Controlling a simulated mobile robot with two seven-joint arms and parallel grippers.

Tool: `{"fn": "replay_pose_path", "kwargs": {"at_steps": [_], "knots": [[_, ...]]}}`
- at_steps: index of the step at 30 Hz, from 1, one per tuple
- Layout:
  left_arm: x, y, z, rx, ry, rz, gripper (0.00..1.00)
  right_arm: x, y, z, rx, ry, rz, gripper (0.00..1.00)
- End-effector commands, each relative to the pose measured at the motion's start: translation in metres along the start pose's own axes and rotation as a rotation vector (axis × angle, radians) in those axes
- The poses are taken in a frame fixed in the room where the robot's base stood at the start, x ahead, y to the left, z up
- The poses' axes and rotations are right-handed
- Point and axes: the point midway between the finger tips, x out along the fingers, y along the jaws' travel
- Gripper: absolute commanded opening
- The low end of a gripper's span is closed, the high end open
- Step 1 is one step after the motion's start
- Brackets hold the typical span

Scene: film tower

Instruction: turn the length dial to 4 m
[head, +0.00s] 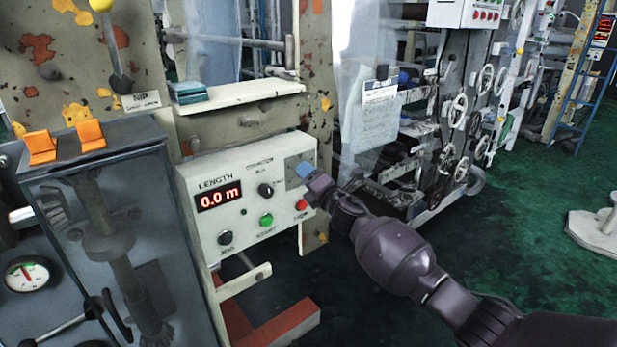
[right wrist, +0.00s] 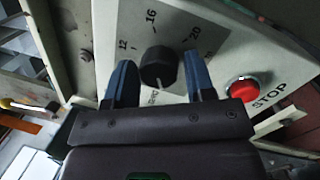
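The length panel (head: 205,222) is a pale box with a red display (head: 218,196) reading 0.0 m. In the head view my right gripper (head: 304,170) reaches its upper right corner and hides the dial there. In the right wrist view a black round dial (right wrist: 158,68) sits on a grey plate with marks 12, 16 and 20; a light pointer line faces down the picture. My right gripper's blue fingers are open, one on each side of the dial, with visible gaps. I cannot tell how deep they reach. My left gripper is not in view.
A red STOP button (right wrist: 243,89) lies just right of the fingers. The panel also has a black selector knob (head: 265,190), a green button (head: 266,220) and a dark knob (head: 225,238). A shelf (head: 235,97) juts out above.

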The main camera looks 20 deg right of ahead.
Motion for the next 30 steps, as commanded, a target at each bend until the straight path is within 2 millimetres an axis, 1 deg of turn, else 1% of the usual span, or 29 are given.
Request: {"fn": "replay_pose_path", "kwargs": {"at_steps": [1,2,3,11,14,17,20,27,30], "knots": [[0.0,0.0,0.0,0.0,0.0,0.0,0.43,0.0,0.0,0.0,0.0,0.0,0.0,0.58],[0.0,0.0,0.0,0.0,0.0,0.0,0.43,0.0,0.0,0.0,0.001,0.0,0.0,0.62],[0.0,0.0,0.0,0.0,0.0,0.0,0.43,0.0,0.0,0.0,0.001,0.0,0.0,0.65],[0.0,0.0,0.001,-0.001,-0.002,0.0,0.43,-0.001,0.0,0.0,0.002,0.0,0.0,0.65],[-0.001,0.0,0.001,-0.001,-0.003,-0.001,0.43,-0.005,0.001,0.001,0.001,0.0,0.001,0.65],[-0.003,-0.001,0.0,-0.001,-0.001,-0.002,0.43,-0.015,0.001,0.001,0.001,0.0,0.0,0.65],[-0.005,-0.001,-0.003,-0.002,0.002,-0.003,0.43,-0.03,0.002,0.001,0.001,0.0,0.001,0.65],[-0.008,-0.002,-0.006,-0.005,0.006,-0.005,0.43,-0.071,0.001,0.001,0.001,-0.001,0.0,0.65],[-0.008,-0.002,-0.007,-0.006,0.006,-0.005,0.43,-0.085,0.001,0.001,0.001,0.0,0.0,0.65]]}}
